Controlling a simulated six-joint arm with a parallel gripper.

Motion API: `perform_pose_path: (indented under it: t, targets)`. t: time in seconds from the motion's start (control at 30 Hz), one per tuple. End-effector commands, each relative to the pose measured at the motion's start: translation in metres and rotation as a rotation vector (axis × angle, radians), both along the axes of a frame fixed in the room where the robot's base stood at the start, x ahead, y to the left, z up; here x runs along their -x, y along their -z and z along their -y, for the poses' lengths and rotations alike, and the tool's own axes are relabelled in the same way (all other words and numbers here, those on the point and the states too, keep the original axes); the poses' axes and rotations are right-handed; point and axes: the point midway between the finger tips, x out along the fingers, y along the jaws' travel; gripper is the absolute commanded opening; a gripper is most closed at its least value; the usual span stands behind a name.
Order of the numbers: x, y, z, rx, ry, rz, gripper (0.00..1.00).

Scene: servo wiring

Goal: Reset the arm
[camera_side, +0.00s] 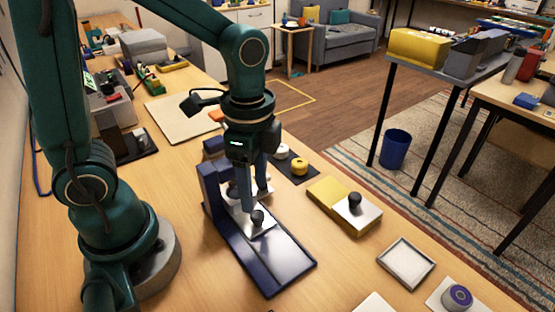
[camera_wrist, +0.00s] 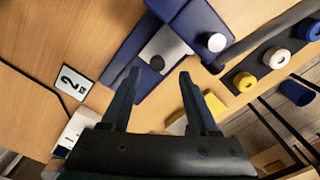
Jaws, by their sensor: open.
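My gripper (camera_side: 256,198) points down over the dark blue fixture (camera_side: 275,262) on the wooden table. In the wrist view my gripper (camera_wrist: 158,75) has its two fingers apart with nothing held between them. A silver plate with a dark round knob (camera_side: 257,217) lies on the fixture close to the fingertips. In the wrist view this dark knob (camera_wrist: 157,62) shows just beyond the fingers. The side view does not show clearly whether a finger touches the plate.
A yellow block with a silver plate and black knob (camera_side: 345,202) stands to the right. A square tray (camera_side: 406,263) and a purple-topped round part (camera_side: 457,297) lie nearer. White and yellow round parts (camera_side: 299,166) sit on a dark strip behind. A card marked 2 (camera_wrist: 73,81) lies on the table.

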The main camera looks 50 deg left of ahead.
Motion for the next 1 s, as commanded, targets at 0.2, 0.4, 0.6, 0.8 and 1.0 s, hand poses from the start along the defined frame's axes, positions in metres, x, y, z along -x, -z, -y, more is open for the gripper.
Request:
perform_pose_path:
  t: [0.2,0.4,0.6,0.8,1.0]
  targets:
    - [-0.002,-0.004,-0.001,0.002,-0.004,0.020,0.61]
    - [-0.002,-0.035,-0.005,0.014,-0.051,0.163,0.61]
    - [0.015,-0.067,-0.012,0.060,-0.289,0.339,0.61]
    - [0.036,-0.080,-0.016,0.151,-0.597,0.461,0.61]
    - [0.048,-0.074,-0.017,0.218,-0.850,0.462,0.61]
